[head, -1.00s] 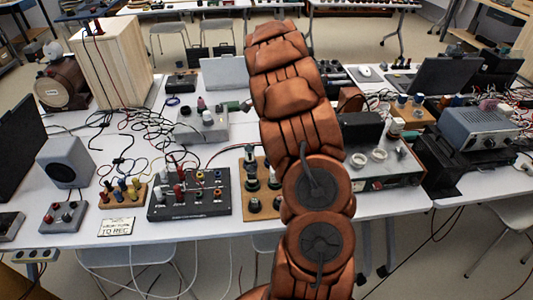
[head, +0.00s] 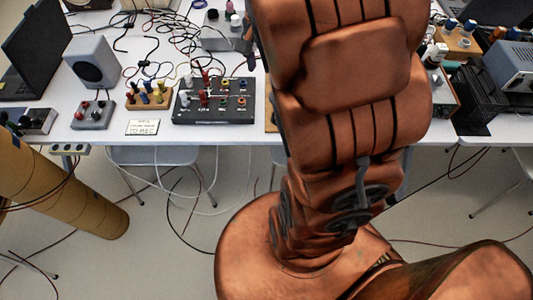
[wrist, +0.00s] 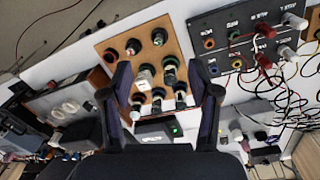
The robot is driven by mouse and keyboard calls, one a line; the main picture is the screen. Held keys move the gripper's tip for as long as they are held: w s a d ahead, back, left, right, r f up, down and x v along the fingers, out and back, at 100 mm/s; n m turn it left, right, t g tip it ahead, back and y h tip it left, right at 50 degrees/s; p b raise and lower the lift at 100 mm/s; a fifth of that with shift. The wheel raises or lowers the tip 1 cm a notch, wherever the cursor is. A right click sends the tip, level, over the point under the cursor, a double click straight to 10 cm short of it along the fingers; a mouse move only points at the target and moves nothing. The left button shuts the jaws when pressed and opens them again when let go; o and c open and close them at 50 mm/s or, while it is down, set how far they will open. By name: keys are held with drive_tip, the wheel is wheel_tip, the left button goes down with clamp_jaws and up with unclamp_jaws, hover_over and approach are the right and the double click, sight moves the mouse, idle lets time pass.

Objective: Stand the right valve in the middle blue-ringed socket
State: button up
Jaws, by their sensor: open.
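In the wrist view a wooden board (wrist: 112,42) bears dark round sockets and several small upright pieces with pale or green tops, which look like valves. Three stand in a row near my fingers: one to the left (wrist: 137,98), one in the middle (wrist: 158,96) and one to the right (wrist: 180,95). A dark round socket (wrist: 133,46) sits in the row farther off. In the head view my arm hides nearly all of the board.
A black panel (head: 213,114) with knobs and coloured jacks lies beside the board; it also shows in the wrist view (wrist: 228,28). Loose cables (wrist: 285,100) tangle beyond it. A grey device with pale rings (wrist: 62,102) lies on the other side. A speaker (head: 93,62) stands farther left.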

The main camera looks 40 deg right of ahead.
drive_tip(key=s+a+f+n, duration=0.1)
drive_tip(key=s+a+n, duration=1)
drive_tip(key=s, duration=0.8)
drive_tip(key=a, duration=0.3)
drive_tip(key=shift+f+g, duration=0.35)
drive_tip(key=shift+g, duration=0.05)
drive_tip(key=shift+a, duration=0.1)
